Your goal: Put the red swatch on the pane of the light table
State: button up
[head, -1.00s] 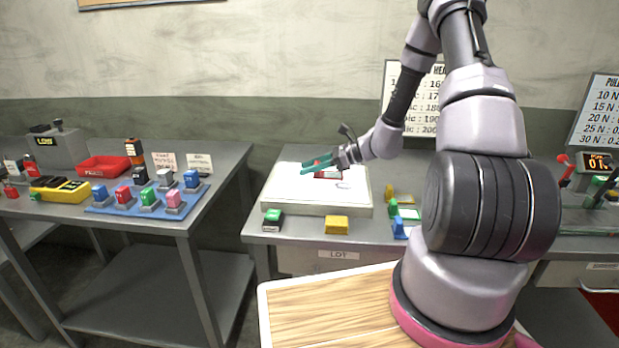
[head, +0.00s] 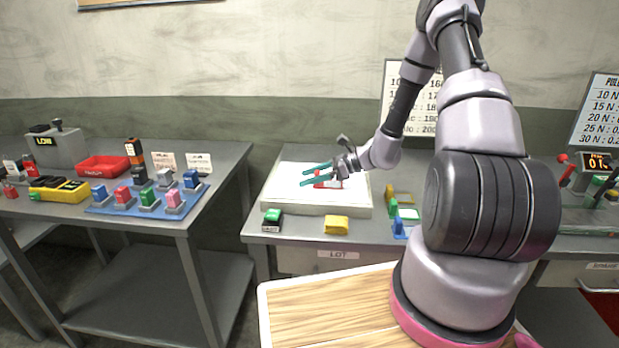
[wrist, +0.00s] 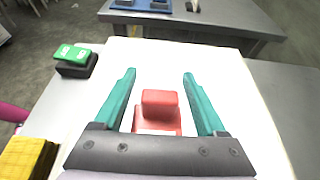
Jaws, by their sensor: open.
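The red swatch (wrist: 159,104) lies on the white lit pane (wrist: 225,75) of the light table. In the head view the red swatch (head: 327,181) shows partly behind my gripper's fingers. My gripper (head: 310,175) is open over the pane. In the wrist view its two teal fingers (wrist: 159,78) stand to the left and right of the swatch's raised red block, with a gap on each side. The light table (head: 300,206) stands on the grey bench.
A green block on a dark base (head: 272,217) and a yellow block (head: 336,225) stand in front of the light table. Green, blue and yellow pieces (head: 397,215) stand to its right. A blue tray of coloured blocks (head: 115,208) is on the left bench.

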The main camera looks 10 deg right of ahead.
jog(key=v, duration=1.2)
jog(key=shift+r, duration=0.25)
jog(key=s+a+r+n+g+h, duration=0.1)
jog(key=s+a+r+n+h, duration=0.15)
jog(key=s+r+n, duration=0.4)
jog(key=s+a+r+n+g+h, duration=0.2)
jog(key=s+r+n+h, duration=0.1)
jog(key=r, duration=0.7)
jog(key=s+d+r+n+t+h, duration=0.1)
jog(key=s+r+n+t+h, duration=0.4)
jog(key=s+r, duration=0.8)
jog(key=n+t, duration=0.1)
jog(key=n, duration=0.2)
jog(key=shift+s+r, duration=0.25)
jog(key=shift+r, duration=0.1)
